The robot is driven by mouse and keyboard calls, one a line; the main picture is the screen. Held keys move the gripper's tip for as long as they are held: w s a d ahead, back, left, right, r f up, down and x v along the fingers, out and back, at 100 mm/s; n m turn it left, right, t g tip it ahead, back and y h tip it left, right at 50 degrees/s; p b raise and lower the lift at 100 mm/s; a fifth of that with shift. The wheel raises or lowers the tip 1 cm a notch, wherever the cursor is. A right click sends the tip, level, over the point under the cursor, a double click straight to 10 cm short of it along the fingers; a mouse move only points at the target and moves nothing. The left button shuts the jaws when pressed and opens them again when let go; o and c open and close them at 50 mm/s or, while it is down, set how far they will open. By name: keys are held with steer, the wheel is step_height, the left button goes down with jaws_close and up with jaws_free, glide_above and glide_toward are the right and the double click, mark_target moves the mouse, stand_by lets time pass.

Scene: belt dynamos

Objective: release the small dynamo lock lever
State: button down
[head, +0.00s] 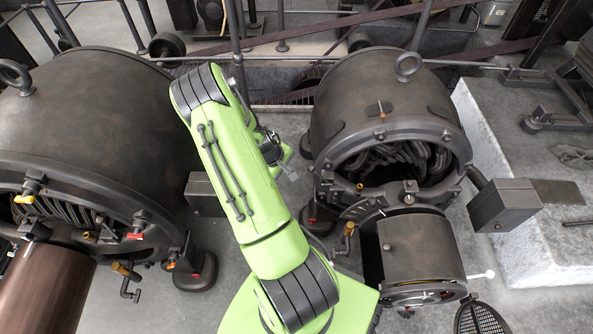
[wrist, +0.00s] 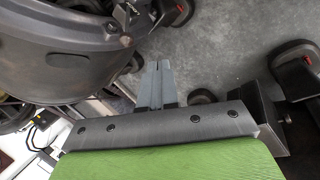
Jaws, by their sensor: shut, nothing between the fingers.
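The small dynamo (head: 375,90) is a dark drum with a ring on top and an open end showing coils, right of my arm in the head view. A lever with a brass-coloured grip (head: 348,232) hangs at its lower left. A thin rod with a white knob (head: 488,274) sticks out at its lower right. I cannot tell which of these is the lock lever. My gripper (head: 288,168) is left of the small dynamo, apart from both levers. In the wrist view its grey fingers (wrist: 154,82) are together and empty, over the floor.
A larger dynamo (head: 100,110) stands at the left, with a brown shaft (head: 48,290). A dark box (head: 503,205) juts out right of the small dynamo, by a pale concrete block (head: 530,170). Railings and belts cross the back. Bare floor (wrist: 225,50) shows in the wrist view.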

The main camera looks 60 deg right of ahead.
steer(key=s+d+f+b, duration=0.2)
steer(key=d+f+b, duration=0.1)
steer(key=d+f, duration=0.4)
steer(key=shift+s+f+b, duration=0.3)
steer(key=shift+f+b, duration=0.1)
steer(key=shift+f, duration=0.2)
steer(key=shift+s+d, duration=0.1)
steer(key=shift+d, duration=0.05)
